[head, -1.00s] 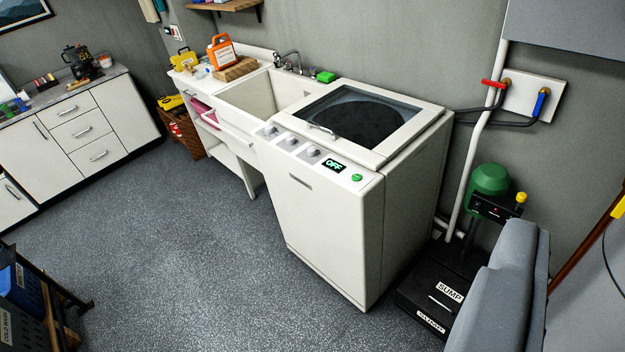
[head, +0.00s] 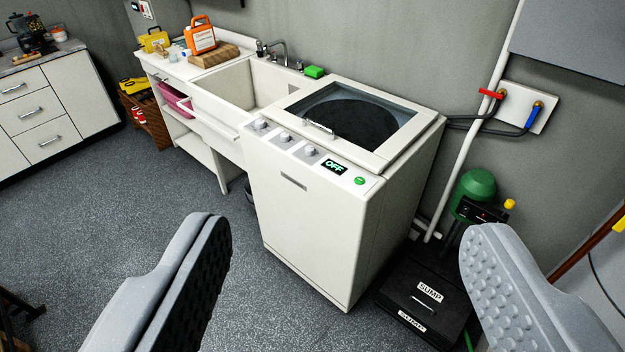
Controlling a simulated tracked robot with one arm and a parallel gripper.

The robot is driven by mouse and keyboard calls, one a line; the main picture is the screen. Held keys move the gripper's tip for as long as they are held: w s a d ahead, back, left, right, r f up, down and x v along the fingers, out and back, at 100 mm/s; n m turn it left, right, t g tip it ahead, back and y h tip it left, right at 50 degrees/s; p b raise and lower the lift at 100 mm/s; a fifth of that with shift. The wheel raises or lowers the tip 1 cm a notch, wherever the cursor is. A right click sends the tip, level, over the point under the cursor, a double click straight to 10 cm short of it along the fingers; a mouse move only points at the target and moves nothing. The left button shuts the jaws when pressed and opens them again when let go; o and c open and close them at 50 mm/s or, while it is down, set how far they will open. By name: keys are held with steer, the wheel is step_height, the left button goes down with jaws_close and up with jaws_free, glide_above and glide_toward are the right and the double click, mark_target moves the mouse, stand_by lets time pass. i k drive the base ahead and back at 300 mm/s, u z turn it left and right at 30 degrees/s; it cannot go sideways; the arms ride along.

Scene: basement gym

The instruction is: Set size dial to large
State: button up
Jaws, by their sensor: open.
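A white top-loading washer (head: 318,220) stands against the back wall. Its front panel carries three grey dials: a left dial (head: 261,125), a middle dial (head: 284,137) and a right dial (head: 309,151). Their labels are too small to read, so I cannot tell which is the size dial or where it points. A display (head: 334,167) reads OFF, with a green button (head: 359,181) beside it. My gripper (head: 345,265) is open and empty, its two grey fingers wide apart in the foreground, in front of the washer and apart from it.
A sink (head: 240,88) and a counter with an orange jug (head: 200,36) stand left of the washer. A black sump box (head: 425,292) and a green pump (head: 474,190) are at its right. The floor (head: 130,200) at left is clear.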

mark_target(310, 150)
steer(key=u, duration=0.3)
steer(key=i, duration=2.25)
steer(key=z, duration=0.4)
